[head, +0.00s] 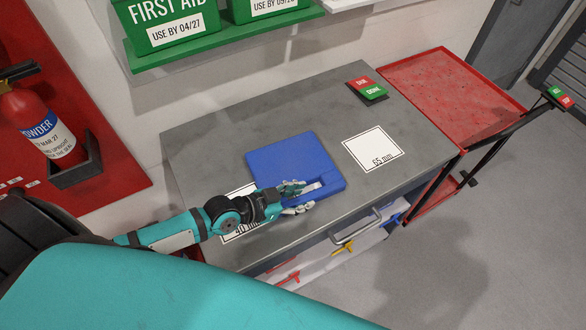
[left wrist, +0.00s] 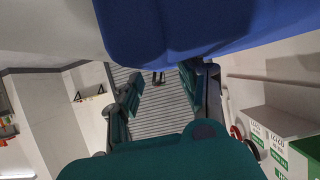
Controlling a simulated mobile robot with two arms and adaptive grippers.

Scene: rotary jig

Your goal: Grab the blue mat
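The blue mat (head: 285,158) lies on the grey worktop, a flat blue slab with a small pale strip near its front right edge. It also shows large and close across the top of the left wrist view (left wrist: 190,28). My left gripper (head: 303,197) is over the front part of the mat, its fingers pointing right. In the left wrist view the two fingers (left wrist: 158,88) stand apart with a clear gap and nothing seen between them. Whether they touch the mat is unclear. My right gripper is not in view.
The grey worktop (head: 205,135) bears a white 65 mm card (head: 372,147), a partly covered card (head: 238,232) and a red and green DONE sign (head: 368,89). A red cart (head: 450,95) stands at right. A green shelf (head: 235,45) overhangs behind.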

